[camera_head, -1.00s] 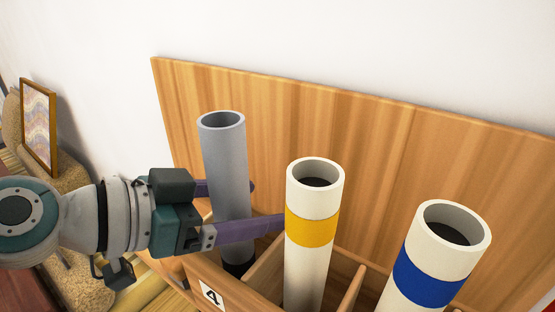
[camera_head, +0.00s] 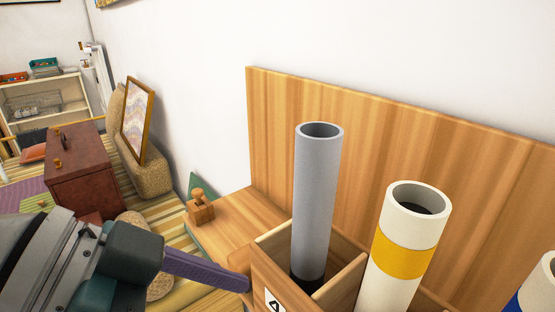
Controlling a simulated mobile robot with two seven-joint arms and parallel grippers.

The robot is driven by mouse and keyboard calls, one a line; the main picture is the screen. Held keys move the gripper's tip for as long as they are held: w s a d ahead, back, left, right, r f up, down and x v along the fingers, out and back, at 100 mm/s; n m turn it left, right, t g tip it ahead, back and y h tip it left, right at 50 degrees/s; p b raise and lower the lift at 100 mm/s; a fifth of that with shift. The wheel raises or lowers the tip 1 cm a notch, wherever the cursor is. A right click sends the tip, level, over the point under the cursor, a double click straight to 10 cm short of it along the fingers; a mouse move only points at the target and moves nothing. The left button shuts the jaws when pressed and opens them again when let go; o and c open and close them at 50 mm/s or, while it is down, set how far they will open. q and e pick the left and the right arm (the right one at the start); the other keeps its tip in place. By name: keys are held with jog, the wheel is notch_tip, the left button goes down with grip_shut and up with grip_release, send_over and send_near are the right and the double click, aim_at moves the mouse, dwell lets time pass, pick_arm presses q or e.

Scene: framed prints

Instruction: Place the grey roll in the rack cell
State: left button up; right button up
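The grey roll (camera_head: 314,205) stands nearly upright in a wooden rack cell (camera_head: 350,276), its dark lower end down between the cell's walls. The cell's front has a white label with a black mark. My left gripper (camera_head: 240,282) is left of the rack, apart from the roll. One purple finger shows, pointing at the rack's corner; the other finger is hidden, so its opening cannot be judged. My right gripper is not in view.
A white roll with a yellow band (camera_head: 404,250) stands right of the grey roll. A white roll with a blue band (camera_head: 538,285) is at the right edge. A wooden back panel (camera_head: 400,150) rises behind.

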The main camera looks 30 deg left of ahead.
pick_arm(q)
jog(key=s+a+f+n+g+y, duration=0.3)
jog(key=s+f+n+y, duration=0.1)
jog(key=s+n+y, duration=0.1)
jog(key=s+y, duration=0.1)
jog(key=s, duration=0.1)
jog(key=shift+s+a+n+g+y, duration=0.2)
jog(key=shift+s+n+g+y, duration=0.1)
jog(key=shift+n+y, duration=0.1)
